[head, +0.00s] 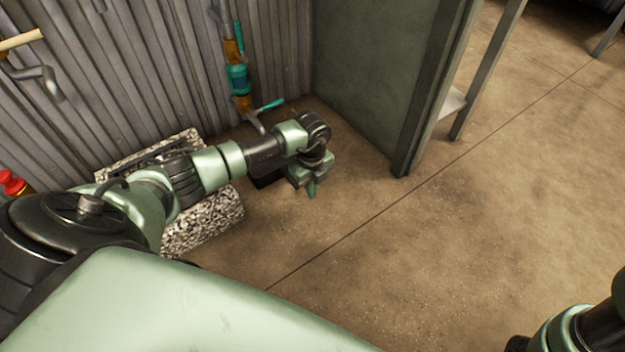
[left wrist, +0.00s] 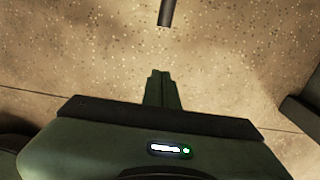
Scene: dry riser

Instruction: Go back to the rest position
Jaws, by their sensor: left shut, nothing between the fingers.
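My left arm reaches across the head view from the lower left. Its gripper (head: 312,190) points down above the brown floor (head: 330,240), with nothing in it. In the left wrist view the left gripper's fingers (left wrist: 162,88) are together over speckled floor. Part of my right arm shows at the lower right corner of the head view; its gripper is out of the frame.
A pipe with a teal valve (head: 238,78) runs along the corrugated wall (head: 150,70). A speckled stone block (head: 205,225) lies under my left arm. A green panel (head: 375,70) stands behind the gripper. Open floor extends to the right.

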